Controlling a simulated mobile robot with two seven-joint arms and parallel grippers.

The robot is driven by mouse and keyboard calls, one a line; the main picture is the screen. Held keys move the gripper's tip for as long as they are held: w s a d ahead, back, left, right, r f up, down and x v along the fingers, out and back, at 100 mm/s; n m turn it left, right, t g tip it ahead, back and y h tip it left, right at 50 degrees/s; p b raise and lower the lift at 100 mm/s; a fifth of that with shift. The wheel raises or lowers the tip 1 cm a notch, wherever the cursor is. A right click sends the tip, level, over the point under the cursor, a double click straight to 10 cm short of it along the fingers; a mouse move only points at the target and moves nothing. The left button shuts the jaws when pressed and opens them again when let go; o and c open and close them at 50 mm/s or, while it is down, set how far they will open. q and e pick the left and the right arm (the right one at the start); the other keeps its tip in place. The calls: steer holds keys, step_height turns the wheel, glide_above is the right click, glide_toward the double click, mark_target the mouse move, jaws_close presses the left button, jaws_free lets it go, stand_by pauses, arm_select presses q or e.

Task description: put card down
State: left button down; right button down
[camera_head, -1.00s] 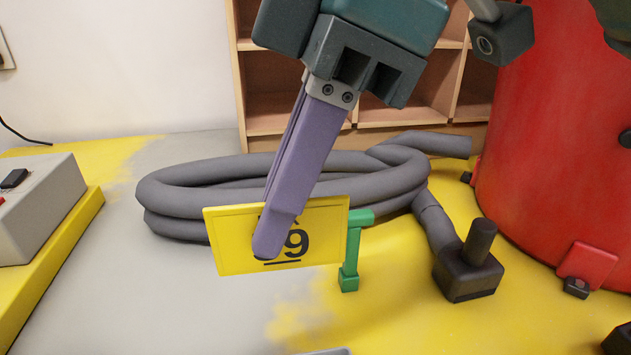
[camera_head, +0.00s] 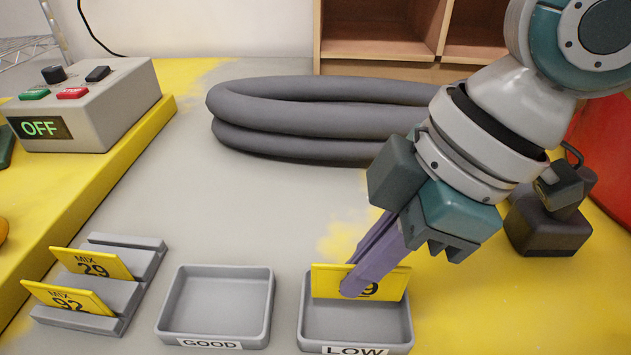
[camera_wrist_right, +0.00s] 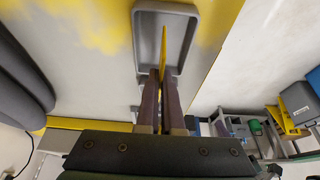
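A yellow card (camera_head: 330,281) with a partly covered number ending in 9 is held upright in my right gripper (camera_head: 352,289). The gripper's purple fingers are shut on it. The card is at the back part of the grey tray labelled LOW (camera_head: 405,325); I cannot tell whether it touches the tray. In the right wrist view the card (camera_wrist_right: 163,50) stands edge-on between the fingers (camera_wrist_right: 161,82), over the tray (camera_wrist_right: 190,40). My left gripper is not in view.
A grey tray labelled GOOD (camera_head: 215,343) stands just left. Further left a slotted rack (camera_head: 122,296) holds yellow cards MIX 29 (camera_head: 92,263) and MIX 92 (camera_head: 66,298). A control box reading OFF (camera_head: 110,105) and a coiled grey hose (camera_head: 300,117) lie behind.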

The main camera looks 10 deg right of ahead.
mark_target(357, 299)
steer(key=shift+f, duration=1.55)
steer(key=shift+f, duration=0.1)
steer(key=c, duration=1.1)
jaws_free()
steer(key=shift+o, duration=0.2)
